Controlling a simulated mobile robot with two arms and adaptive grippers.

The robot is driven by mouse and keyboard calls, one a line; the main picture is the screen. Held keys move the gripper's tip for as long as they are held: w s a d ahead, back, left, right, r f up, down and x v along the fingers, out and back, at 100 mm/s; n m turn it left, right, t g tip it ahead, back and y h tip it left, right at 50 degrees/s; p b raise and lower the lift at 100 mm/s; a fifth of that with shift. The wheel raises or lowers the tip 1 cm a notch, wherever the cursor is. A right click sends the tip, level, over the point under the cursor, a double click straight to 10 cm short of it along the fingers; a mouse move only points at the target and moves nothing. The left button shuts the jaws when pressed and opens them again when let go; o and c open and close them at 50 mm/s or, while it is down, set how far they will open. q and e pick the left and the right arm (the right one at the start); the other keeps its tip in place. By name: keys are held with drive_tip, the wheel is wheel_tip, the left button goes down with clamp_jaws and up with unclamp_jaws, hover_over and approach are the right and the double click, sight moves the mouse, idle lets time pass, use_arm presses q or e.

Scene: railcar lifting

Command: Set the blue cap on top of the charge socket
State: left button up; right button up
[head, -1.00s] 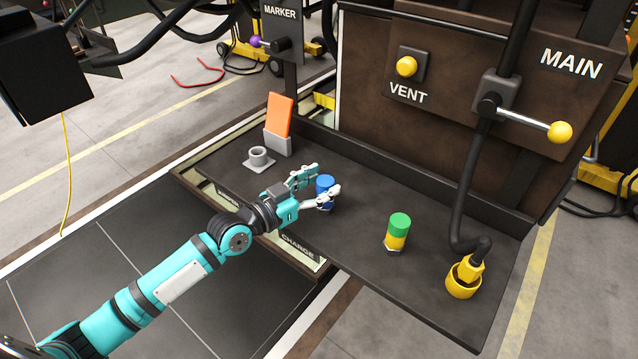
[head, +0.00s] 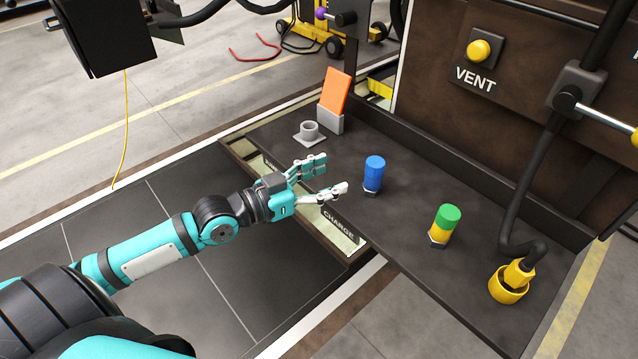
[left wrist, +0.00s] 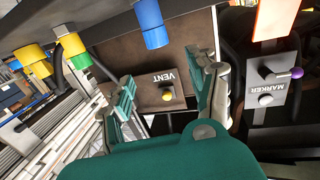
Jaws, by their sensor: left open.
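The blue cap (head: 375,164) is the upper part of an upright blue cylinder on a small dark foot on the shelf, behind the CHARGE label (head: 339,226). I take the part under it to be the charge socket (head: 371,184); the seam between them is hard to make out. In the left wrist view the blue cap (left wrist: 154,38) shows upside down, beyond the fingers. My left gripper (head: 334,175) is open and empty, left of the blue cylinder and apart from it; its fingers also show in the left wrist view (left wrist: 167,85). My right gripper is not seen.
A yellow cylinder with a green top (head: 446,217) stands to the right, then a yellow plug in a yellow ring (head: 508,287) with a black cable. A grey hollow socket (head: 308,132) and an orange card in a grey holder (head: 330,121) stand behind left. The back wall bounds the shelf.

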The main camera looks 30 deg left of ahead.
sight(311, 192)
use_arm(q)
drive_tip(key=shift+s+a+r, duration=0.1)
drive_tip(key=shift+s+a, duration=0.2)
drive_tip(key=shift+s, duration=0.35)
